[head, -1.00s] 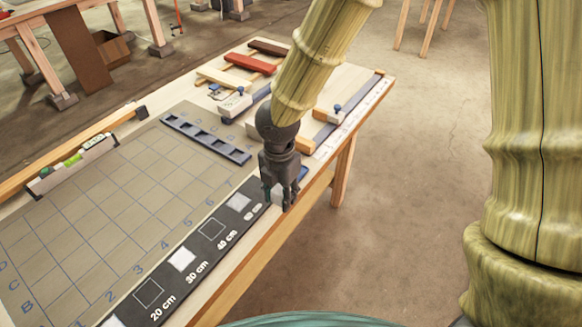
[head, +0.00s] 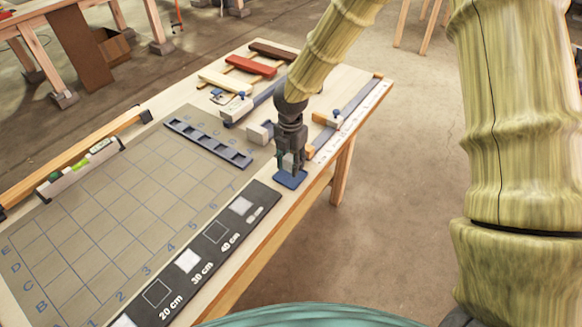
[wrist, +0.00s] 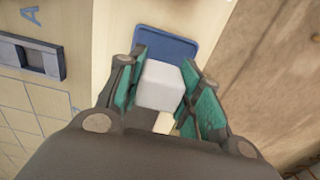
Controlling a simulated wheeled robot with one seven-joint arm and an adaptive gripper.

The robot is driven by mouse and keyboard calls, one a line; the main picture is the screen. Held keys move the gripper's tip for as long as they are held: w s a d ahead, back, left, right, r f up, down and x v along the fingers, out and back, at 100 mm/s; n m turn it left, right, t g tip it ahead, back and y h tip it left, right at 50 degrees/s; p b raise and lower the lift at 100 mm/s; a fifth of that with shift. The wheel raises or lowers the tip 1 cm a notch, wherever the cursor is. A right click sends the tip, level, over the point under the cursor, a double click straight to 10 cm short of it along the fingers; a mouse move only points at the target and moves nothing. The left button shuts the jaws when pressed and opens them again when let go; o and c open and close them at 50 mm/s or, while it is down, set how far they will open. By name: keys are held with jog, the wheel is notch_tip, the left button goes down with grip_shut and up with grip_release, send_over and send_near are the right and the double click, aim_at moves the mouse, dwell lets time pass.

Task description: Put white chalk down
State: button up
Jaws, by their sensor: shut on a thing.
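The white chalk (wrist: 160,86) is a pale block held between the green-padded fingers of my gripper (wrist: 160,95) in the wrist view. In the head view my gripper (head: 291,172) points down over a small blue tray (head: 291,181) near the table's right edge. The blue tray also shows in the wrist view (wrist: 172,45), behind the chalk. The chalk is largely hidden by the fingers in the head view. I cannot tell whether it touches the tray.
A gridded mat (head: 140,190) covers the table's left part, with a black strip (head: 215,237) of labelled squares along its front. A dark slotted rack (head: 208,143), a white block (head: 260,132) and a ruler jig (head: 345,115) stand nearby. A level (head: 80,167) lies on the left.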

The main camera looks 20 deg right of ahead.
jog(key=shift+f+p, duration=0.55)
jog(key=shift+f, duration=1.05)
jog(key=shift+s+f+b, duration=0.1)
jog(key=shift+f+b, duration=0.2)
jog(key=o, duration=1)
jog(key=shift+c, duration=0.2)
jog(key=shift+f, duration=0.1)
jog(key=shift+s, duration=0.1)
